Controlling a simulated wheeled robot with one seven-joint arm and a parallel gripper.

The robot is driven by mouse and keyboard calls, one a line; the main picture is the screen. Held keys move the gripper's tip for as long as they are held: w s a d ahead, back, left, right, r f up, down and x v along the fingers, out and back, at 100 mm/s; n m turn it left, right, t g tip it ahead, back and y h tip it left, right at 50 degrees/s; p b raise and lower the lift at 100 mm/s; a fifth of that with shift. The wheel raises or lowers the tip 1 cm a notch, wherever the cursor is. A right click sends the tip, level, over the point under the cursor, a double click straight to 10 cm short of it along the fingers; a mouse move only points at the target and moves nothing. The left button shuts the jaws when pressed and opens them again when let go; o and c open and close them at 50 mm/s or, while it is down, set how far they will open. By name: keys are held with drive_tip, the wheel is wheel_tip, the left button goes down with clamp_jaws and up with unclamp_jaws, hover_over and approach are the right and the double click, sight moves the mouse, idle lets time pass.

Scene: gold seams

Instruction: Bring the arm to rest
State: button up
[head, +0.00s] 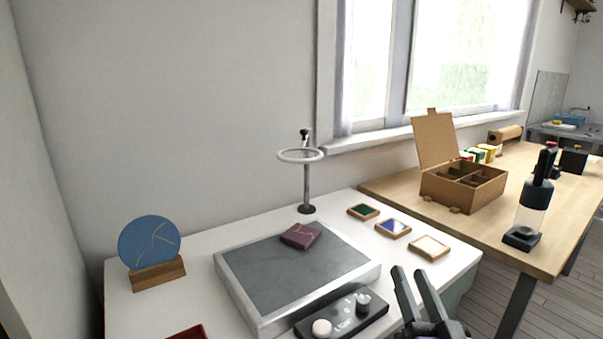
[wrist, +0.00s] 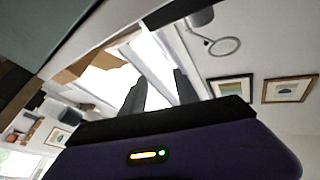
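My gripper (head: 416,292) shows at the bottom right of the head view, its two dark fingers pointing up over the front right of the white table (head: 458,262). The fingers stand apart with nothing between them. In the wrist view the fingers (wrist: 160,88) are also spread and empty, against the bright window and the wall. The wrist view looks tilted and upward, with no table object between the fingers.
A grey slab (head: 280,272) bears a purple tile with gold lines (head: 300,235). A control box (head: 342,318), a ring stand (head: 307,185), a blue disc (head: 148,243) and small trays (head: 393,228) are nearby. A wooden table (head: 400,188) holds an open box (head: 462,187).

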drive_tip(key=s+f+n+g+h, duration=0.15)
drive_tip(key=s+f, duration=0.35)
drive_tip(key=s, duration=0.9)
drive_tip(key=s+d+f+n+g, duration=0.1)
drive_tip(key=s+f+g, duration=0.35)
drive_tip(key=s, duration=0.95)
drive_tip(key=s+f+n+g, duration=0.1)
drive_tip(key=s+f, duration=0.6)
drive_tip(key=s, duration=0.7)
wheel_tip(320, 180, up, 19)
drive_tip(key=p, duration=1.8)
drive_tip(key=shift+w+f, duration=0.2)
